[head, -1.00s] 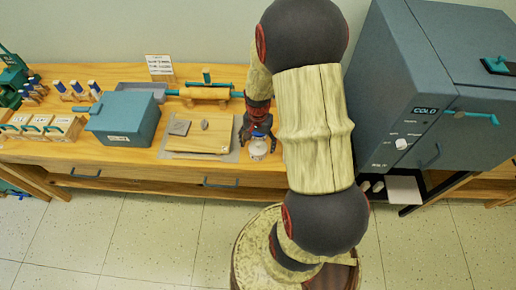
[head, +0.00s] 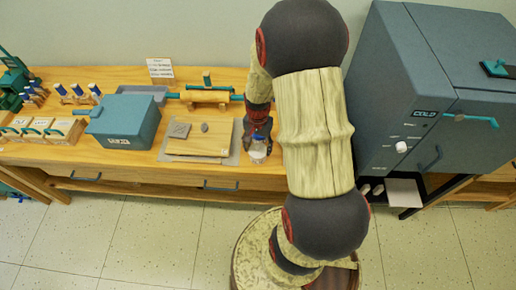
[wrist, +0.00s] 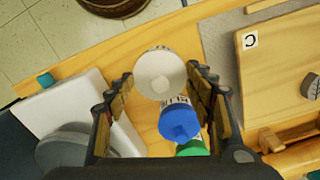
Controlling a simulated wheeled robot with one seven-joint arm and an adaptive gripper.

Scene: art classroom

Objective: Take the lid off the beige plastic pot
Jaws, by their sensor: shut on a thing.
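The beige plastic pot (head: 259,151) stands at the front edge of the wooden bench, beside the grey mat. Its pale round lid (wrist: 160,73), with a small raised disc at its middle, shows from above in the wrist view. My gripper (wrist: 160,72) is shut on the lid, one finger at each side of it. The gripper (head: 259,138) also shows just above the pot in the head view. The lid hides most of the pot's body from the wrist camera, and I cannot tell whether there is a gap between them.
A blue-capped bottle (wrist: 180,122) and a green-capped one (wrist: 192,148) stand close to the lid, between my fingers in the wrist view. A wooden board (head: 200,141) lies left of the pot. A large grey-blue kiln-like cabinet (head: 440,90) stands to the right.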

